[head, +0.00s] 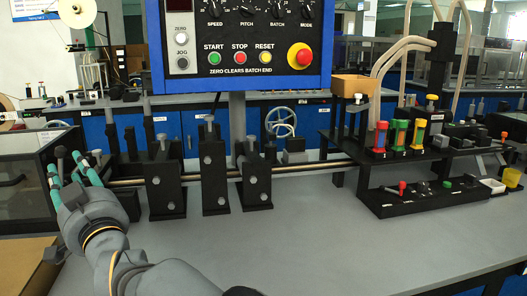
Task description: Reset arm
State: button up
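My arm (135,270) reaches up from the bottom edge in the head view, at the left. My gripper (76,158) is at its end, with teal fingers and dark tips pointing away from me. The fingers stand apart, and I see nothing held between them. The gripper is in front of a dark glass-sided box (22,185), left of the black clamp stands. I cannot tell whether the fingertips touch anything behind them.
Black stands (212,175) carry a horizontal rod (300,167) across the grey table (290,240). A blue control panel (240,50) hangs above. A black rack (425,190) with coloured cylinders stands at right. A white reel (76,12) is at upper left. The front middle of the table is clear.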

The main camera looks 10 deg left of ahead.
aim_at(61, 159)
jog(key=p+x, duration=0.1)
jog(key=x, duration=0.1)
jog(key=p+x, duration=0.1)
jog(key=x, duration=0.2)
jog(key=shift+r, duration=0.4)
jog(key=shift+s+a+r+n+g+p, duration=0.15)
jog(key=shift+n+g+p, duration=0.25)
jog(key=shift+p, duration=0.75)
jog(key=shift+a+f+n+p, duration=0.1)
jog(key=shift+f+n+p, duration=0.2)
jog(key=shift+f, duration=0.1)
